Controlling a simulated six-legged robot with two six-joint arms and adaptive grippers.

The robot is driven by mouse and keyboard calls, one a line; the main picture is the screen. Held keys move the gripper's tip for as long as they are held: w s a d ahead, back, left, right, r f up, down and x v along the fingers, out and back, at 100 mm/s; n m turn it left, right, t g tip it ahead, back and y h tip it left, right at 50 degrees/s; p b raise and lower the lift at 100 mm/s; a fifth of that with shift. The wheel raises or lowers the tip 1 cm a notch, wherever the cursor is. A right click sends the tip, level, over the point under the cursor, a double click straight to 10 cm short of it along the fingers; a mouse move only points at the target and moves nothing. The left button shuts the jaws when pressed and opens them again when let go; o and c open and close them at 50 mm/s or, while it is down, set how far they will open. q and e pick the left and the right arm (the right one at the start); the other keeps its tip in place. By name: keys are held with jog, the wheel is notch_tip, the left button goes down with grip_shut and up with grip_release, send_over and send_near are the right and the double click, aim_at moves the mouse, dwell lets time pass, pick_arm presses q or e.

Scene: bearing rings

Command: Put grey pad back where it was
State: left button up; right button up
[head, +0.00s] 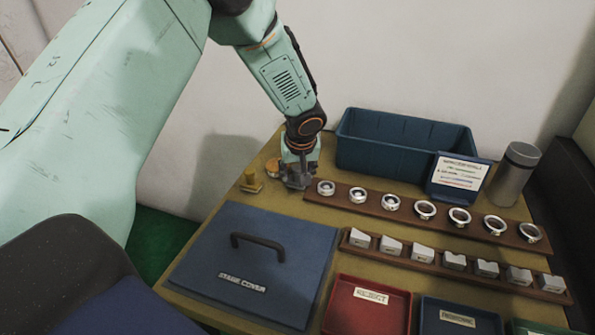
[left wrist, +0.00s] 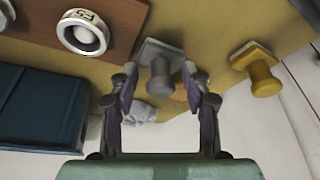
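The grey pad (left wrist: 160,50) has a flat square plate and a round upright grip, and lies on the tan mat at the bench's far left, by the end of the ring rack. My left gripper (head: 297,180) is low over it and hides most of it in the head view. In the left wrist view, the left gripper's fingers (left wrist: 161,80) stand apart on both sides of the pad's grip, with a gap showing; they look open. A similar yellow pad (head: 250,182) stands just left of the gripper; it also shows in the left wrist view (left wrist: 262,76). My right gripper is not in view.
A wooden rack (head: 345,197) of several bearing rings starts right of the gripper. A blue bin (head: 390,150) stands behind it. A small orange-tan round thing (head: 272,168) lies close behind the pads. The blue stage cover (head: 255,262) lies in front.

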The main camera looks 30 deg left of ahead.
pick_arm(q)
jog(key=shift+d+r+p, duration=0.1)
jog(key=shift+r+p, duration=0.25)
jog(key=shift+r, duration=0.25)
jog(key=p+v, duration=0.2)
jog(key=v, duration=0.9)
jog(key=shift+r, duration=0.15)
